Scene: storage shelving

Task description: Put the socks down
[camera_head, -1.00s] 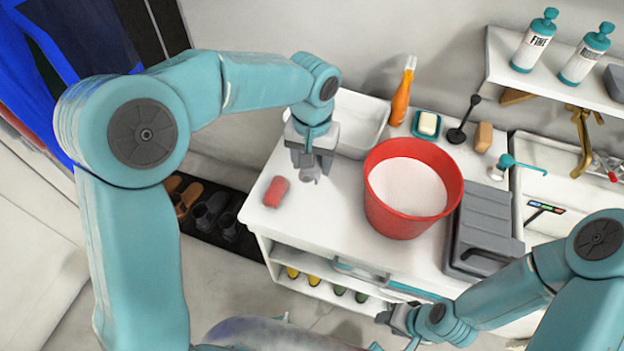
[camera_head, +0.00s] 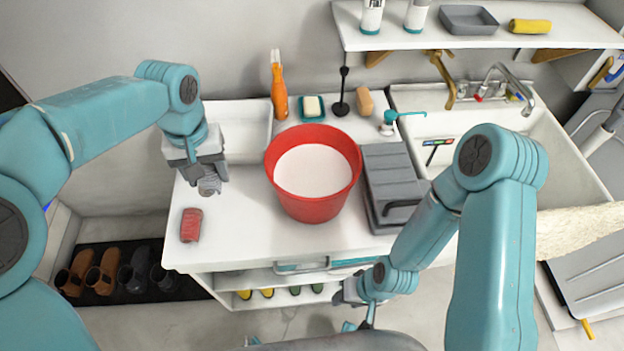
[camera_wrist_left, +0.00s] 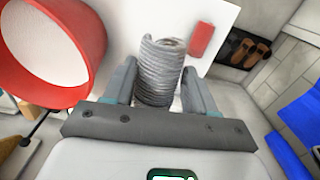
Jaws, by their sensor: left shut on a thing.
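My left gripper (camera_head: 207,180) is shut on a grey ribbed sock roll (camera_wrist_left: 160,70), which sits between the two fingers in the left wrist view. In the head view the grey roll (camera_head: 209,187) shows just under the fingers, over the left part of the white counter (camera_head: 235,235). I cannot tell whether it touches the counter. A red rolled item (camera_head: 191,225), perhaps another pair of socks, lies on the counter near its left front edge. My right gripper (camera_head: 352,291) is low in front of the counter, and its fingers are too small and partly hidden to read.
A red bucket (camera_head: 330,204) with white contents stands right of my left gripper. A white basin (camera_head: 245,115) is behind it. A grey case (camera_head: 382,170) is beside the bucket. Shoes (camera_head: 100,272) stand on a dark mat at lower left. The counter around the red roll is clear.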

